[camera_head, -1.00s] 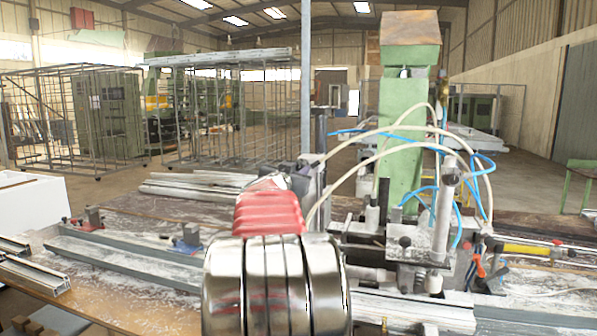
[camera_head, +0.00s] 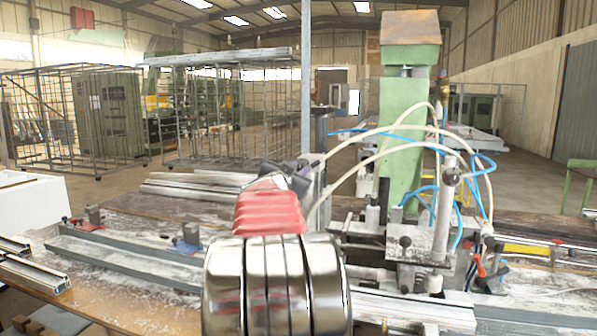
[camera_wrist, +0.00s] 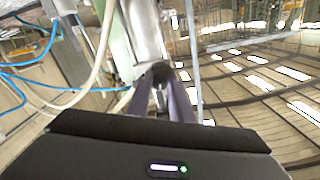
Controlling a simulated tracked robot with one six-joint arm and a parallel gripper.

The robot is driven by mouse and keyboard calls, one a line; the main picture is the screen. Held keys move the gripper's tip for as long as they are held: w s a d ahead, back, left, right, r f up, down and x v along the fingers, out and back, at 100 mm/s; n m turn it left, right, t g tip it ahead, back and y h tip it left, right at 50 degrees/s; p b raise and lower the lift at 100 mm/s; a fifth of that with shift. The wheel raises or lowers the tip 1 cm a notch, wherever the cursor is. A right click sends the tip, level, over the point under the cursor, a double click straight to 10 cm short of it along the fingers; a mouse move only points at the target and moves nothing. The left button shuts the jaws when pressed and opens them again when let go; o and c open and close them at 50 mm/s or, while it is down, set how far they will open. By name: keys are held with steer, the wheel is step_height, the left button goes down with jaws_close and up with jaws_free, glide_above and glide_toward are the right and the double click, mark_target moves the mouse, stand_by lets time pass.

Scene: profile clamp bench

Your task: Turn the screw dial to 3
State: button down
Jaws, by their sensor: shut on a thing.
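My gripper (camera_wrist: 158,80) shows in the wrist view as two dark purplish fingers. They are shut on the end of a grey cylindrical part, which I take to be the screw dial (camera_wrist: 160,69). Most of the dial is hidden between the fingers, and I can read no numbers or mark on it. A pale metal cylinder (camera_wrist: 146,34) runs up behind it. In the head view my gripper (camera_head: 313,182) is a dark shape at the left side of the clamp machine, mostly behind my red and chrome arm. The dial cannot be made out there.
The clamp machine has a green column (camera_head: 402,110), with white and blue hoses (camera_head: 385,146) arching close to my gripper on the right. Grey profiles (camera_head: 125,262) lie on the dusty bench to the left. A thin grey post (camera_head: 306,80) rises behind my arm.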

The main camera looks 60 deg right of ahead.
steer(key=m, duration=0.5)
steer(key=shift+f, duration=0.1)
steer(key=m, duration=0.4)
steer(key=shift+f+m, duration=0.1)
steer(key=shift+m, duration=0.3)
steer(key=c, duration=1.6)
jaws_free()
steer(key=shift+a, duration=0.1)
steer(key=shift+s+a+r, duration=0.1)
steer(key=shift+a+r, duration=0.1)
steer(key=shift+a, duration=0.5)
steer(key=a, duration=0.4)
steer(key=s+a, duration=0.1)
steer(key=a, duration=0.3)
steer(key=s+a, duration=0.1)
steer(key=a, duration=0.3)
steer(key=shift+a+f, duration=0.1)
steer(key=shift+f, duration=0.05)
steer(key=shift+w, duration=0.1)
